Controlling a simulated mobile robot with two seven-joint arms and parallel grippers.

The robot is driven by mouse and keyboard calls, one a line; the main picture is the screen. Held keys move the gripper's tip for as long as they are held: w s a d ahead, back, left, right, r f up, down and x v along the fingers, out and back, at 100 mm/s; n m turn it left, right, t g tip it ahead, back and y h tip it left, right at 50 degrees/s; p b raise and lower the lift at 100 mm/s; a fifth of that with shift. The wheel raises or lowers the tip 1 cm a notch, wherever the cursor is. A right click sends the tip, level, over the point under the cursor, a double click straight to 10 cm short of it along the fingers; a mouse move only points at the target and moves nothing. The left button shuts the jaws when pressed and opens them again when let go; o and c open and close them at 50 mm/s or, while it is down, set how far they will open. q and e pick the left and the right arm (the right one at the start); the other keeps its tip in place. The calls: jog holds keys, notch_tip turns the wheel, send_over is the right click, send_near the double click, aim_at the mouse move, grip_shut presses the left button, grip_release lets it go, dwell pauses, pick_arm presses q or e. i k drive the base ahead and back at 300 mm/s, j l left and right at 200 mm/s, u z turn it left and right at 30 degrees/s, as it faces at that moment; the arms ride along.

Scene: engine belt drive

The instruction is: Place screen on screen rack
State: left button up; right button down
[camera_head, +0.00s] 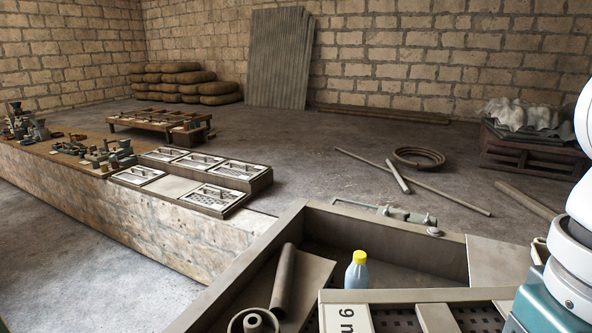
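A perforated panel that looks like a screen (480,321) shows at the bottom edge, over the near side of a large box. It has a light frame and a white label (347,318) reading "9 m", with the rest cut off. A low wooden stand that looks like the screen rack (245,195) is at the middle left. It holds several framed panels with handles (225,170); one spot between them is bare (175,187). Part of my white and teal arm shows at the right edge, over the panel's right end. Neither gripper's fingertips are visible, and contact with the panel cannot be told.
The large box (285,235) holds a bottle with a yellow cap (357,272), a tube (284,280) and a round part (253,322). A long stone bench (150,230) carries the rack and small parts.

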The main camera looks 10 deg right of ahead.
aim_at(173, 186)
jog(key=i+j+u, duration=0.15)
jog(key=i+u, duration=0.15)
jog(key=i, duration=0.35)
jog(key=i+u, duration=0.3)
jog(key=i, duration=0.3)
jog(key=i+u, duration=0.25)
jog(key=i, duration=0.35)
jog(key=i+u, duration=0.25)
jog(key=i, duration=0.35)
jog(key=i+l+u, duration=0.25)
jog(key=i, duration=0.4)
jog(key=i+j, duration=0.1)
jog(key=i, duration=0.45)
jog(key=i+j, duration=0.1)
jog(key=i, duration=0.45)
jog(key=i+j+z, duration=0.1)
jog(key=i, duration=0.45)
jog(key=i+z, duration=0.75)
jog(key=i, duration=0.2)
jog(key=i+j+z, duration=0.6)
jog(key=i+z, duration=0.15)
jog(key=i+j+z, duration=0.4)
jog(key=i+j, duration=0.35)
